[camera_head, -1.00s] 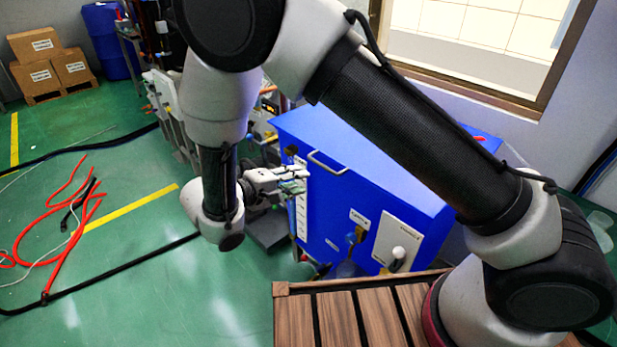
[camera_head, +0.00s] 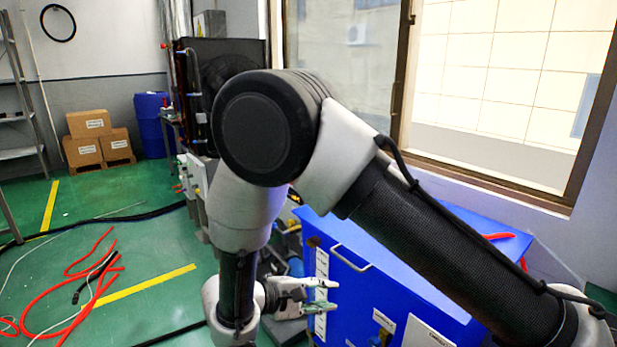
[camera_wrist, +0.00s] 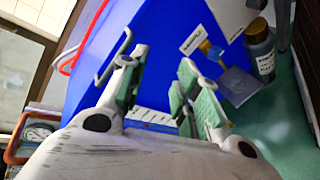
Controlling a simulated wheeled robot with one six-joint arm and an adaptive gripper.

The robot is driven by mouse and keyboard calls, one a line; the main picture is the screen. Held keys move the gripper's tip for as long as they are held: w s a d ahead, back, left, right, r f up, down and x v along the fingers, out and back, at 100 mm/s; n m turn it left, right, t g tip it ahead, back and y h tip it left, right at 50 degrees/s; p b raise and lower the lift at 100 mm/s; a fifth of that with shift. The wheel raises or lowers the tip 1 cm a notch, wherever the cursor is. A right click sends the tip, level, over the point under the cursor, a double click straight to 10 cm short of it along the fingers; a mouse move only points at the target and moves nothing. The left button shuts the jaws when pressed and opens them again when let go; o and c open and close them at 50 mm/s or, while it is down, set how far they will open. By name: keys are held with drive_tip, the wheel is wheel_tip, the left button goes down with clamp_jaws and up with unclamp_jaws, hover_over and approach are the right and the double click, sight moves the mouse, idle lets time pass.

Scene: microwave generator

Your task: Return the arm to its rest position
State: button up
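My gripper (camera_head: 320,296) hangs at the lower middle of the head view, in front of the side of the blue cabinet (camera_head: 405,290). In the wrist view, its two fingers with green pads stand apart, with an empty gap between them (camera_wrist: 160,97). The gripper is open and holds nothing. My arm is bent, with its elbow high in the middle of the head view and a dark link running down to the right. The cabinet's metal handle (camera_head: 351,257) is just above and right of the fingers. My base is out of view.
A bottle (camera_wrist: 259,48) stands near the cabinet in the wrist view. Red hose (camera_head: 75,290) and cables lie on the green floor at left. Cardboard boxes (camera_head: 98,138) and a blue barrel (camera_head: 152,125) stand at the back. A window is at right.

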drive_tip(key=s+d+r+m+y, duration=0.3)
drive_tip(key=s+d+r+y, duration=0.1)
drive_tip(key=d+r, duration=0.5)
drive_tip(key=s+d+r+m+g+y, duration=0.1)
drive_tip(key=s+d+r+m+y, duration=0.2)
drive_tip(key=s+d+r, duration=0.3)
drive_tip(key=s+d+r+m+g+y, duration=0.1)
drive_tip(key=s+d+r+m+y, duration=0.3)
drive_tip(key=d+r, duration=0.8)
drive_tip(key=s+d+m, duration=0.1)
drive_tip(key=d, duration=0.5)
drive_tip(key=shift+r+y, duration=0.3)
drive_tip(key=shift+s+g, duration=0.25)
drive_tip(key=shift+g, duration=0.05)
